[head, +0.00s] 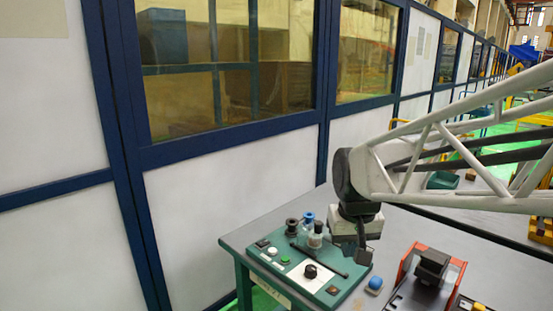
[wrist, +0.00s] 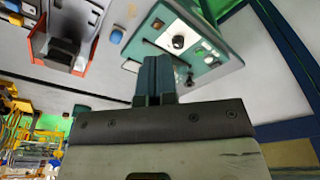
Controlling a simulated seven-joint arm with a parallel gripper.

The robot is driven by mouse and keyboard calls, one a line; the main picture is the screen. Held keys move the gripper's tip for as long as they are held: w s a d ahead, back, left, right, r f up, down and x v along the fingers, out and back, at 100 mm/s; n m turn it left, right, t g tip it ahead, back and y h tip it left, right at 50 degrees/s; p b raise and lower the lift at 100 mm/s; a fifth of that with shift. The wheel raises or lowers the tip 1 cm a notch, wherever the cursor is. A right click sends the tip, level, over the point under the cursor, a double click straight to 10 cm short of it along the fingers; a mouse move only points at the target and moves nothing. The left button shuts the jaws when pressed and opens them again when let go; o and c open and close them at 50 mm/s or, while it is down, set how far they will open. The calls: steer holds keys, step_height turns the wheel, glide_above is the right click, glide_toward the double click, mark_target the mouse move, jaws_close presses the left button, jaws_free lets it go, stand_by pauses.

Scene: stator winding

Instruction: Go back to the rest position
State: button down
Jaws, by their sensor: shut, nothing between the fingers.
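My gripper (head: 362,248) hangs over the table near the right edge of the green control panel in the head view. In the wrist view my gripper (wrist: 155,62) has its two fingers together, with nothing seen between them. The green control panel (head: 262,262) carries knobs, buttons and a black rod. It also shows in the wrist view (wrist: 222,65) beyond the fingers. No marker of a rest position is visible.
Small spools and bottles (head: 309,232) stand at the back of the panel. A blue-topped item (head: 375,284) and a red-and-black fixture (head: 430,268) are on the grey table (head: 500,272) to the right. A white and blue wall (head: 225,195) stands behind.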

steer(key=s+d+f, duration=0.1)
steer(key=s+d, duration=0.1)
steer(key=s, duration=0.6)
steer(key=s+d+f+m, duration=0.1)
steer(key=s+f, duration=0.1)
steer(key=s, duration=0.6)
steer(key=shift+s+d+t, duration=0.35)
steer(key=shift+t, duration=0.05)
